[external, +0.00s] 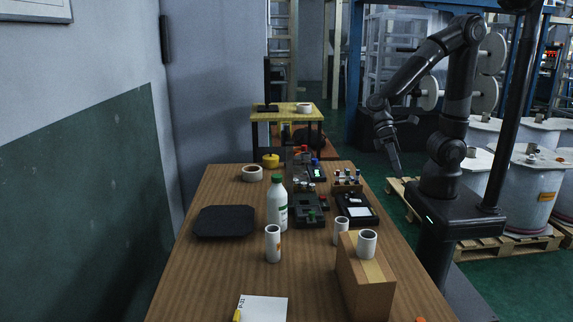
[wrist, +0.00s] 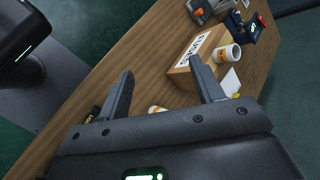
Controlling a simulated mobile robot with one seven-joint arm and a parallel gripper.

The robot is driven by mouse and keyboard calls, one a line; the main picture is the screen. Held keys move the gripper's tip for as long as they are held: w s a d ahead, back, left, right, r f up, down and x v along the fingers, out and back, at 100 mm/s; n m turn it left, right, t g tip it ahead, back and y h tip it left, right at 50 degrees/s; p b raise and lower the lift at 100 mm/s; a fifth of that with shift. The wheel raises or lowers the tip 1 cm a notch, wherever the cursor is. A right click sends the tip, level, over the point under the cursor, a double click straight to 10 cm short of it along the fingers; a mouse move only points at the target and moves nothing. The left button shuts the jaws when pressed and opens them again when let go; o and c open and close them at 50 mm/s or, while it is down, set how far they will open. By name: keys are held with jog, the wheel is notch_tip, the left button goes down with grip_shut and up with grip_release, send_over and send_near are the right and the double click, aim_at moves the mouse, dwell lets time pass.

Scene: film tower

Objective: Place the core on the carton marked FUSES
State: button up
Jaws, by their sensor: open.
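A brown carton (external: 363,290) stands near the front right of the table. The wrist view shows the same kind of carton (wrist: 181,77) with a white label reading FUSES. A white core with an orange label (wrist: 229,54) shows by the carton in the wrist view. My gripper (external: 397,172) is open and empty, beyond the table's right edge; its fingers (wrist: 161,64) show apart in the wrist view.
A white bottle with a green cap (external: 278,205), a dark tray (external: 225,222), a tape roll (external: 252,173) and several dark devices (external: 357,208) occupy the table's middle and back. A white card (external: 262,308) lies at the front. Bare wood lies left of the carton.

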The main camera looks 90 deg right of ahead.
jog(key=s+d+r+n+t+h, duration=0.2)
jog(key=d+r+t+h, duration=0.1)
jog(key=d, duration=0.7)
jog(key=s+d+r+n+t+h, duration=0.3)
jog(key=d+r+h, duration=0.3)
jog(key=d, duration=0.4)
jog(key=shift+d+r+t, duration=0.2)
jog(key=shift+d+t, duration=0.2)
